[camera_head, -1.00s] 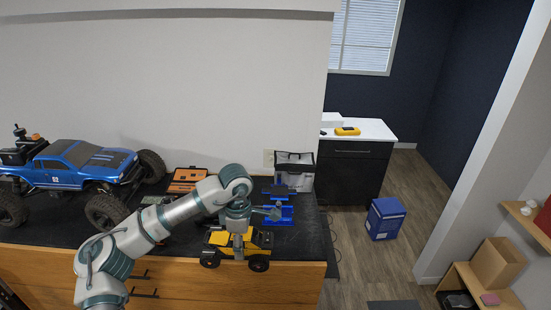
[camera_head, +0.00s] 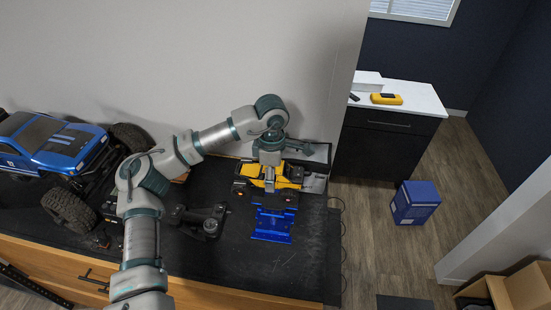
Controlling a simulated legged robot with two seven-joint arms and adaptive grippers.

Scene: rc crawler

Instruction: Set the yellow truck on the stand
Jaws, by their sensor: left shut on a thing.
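The yellow truck (camera_head: 288,176) with black wheels is near the right end of the dark bench top. My left gripper (camera_head: 269,180) reaches down from above and is shut on the truck's upper part. The blue stand (camera_head: 272,226) shows just in front of and below the truck, and its rear part is hidden by the truck. I cannot tell whether the wheels touch the stand or hang above it. My right gripper is not in view.
A large blue truck (camera_head: 62,146) with big tyres stands at the left. A dark part (camera_head: 203,221) lies mid-bench. The bench top's front right is bare. A blue box (camera_head: 414,203) is on the floor.

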